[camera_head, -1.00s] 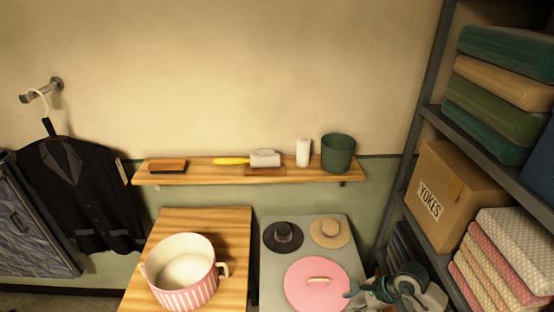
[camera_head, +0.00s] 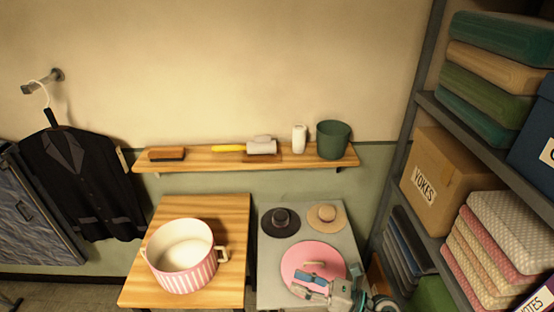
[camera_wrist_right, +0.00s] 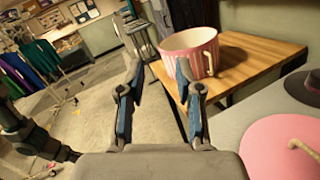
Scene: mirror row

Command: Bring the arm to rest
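My right gripper (camera_head: 308,284) is in front of the pink lid (camera_head: 296,262) in the head view and hides part of its near side. In the right wrist view my right gripper (camera_wrist_right: 158,88) has its two blue-padded fingers spread apart with nothing between them. The lid (camera_wrist_right: 275,145) lies to the right of the fingers there, apart from them. My left gripper shows in neither view.
A pink-striped pot (camera_head: 186,278) stands on the wooden table (camera_head: 218,213). A black hat (camera_head: 281,222) and a tan hat (camera_head: 327,217) lie on the grey table (camera_head: 338,240) behind the lid. A loaded shelf rack (camera_head: 410,118) closes off the right side.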

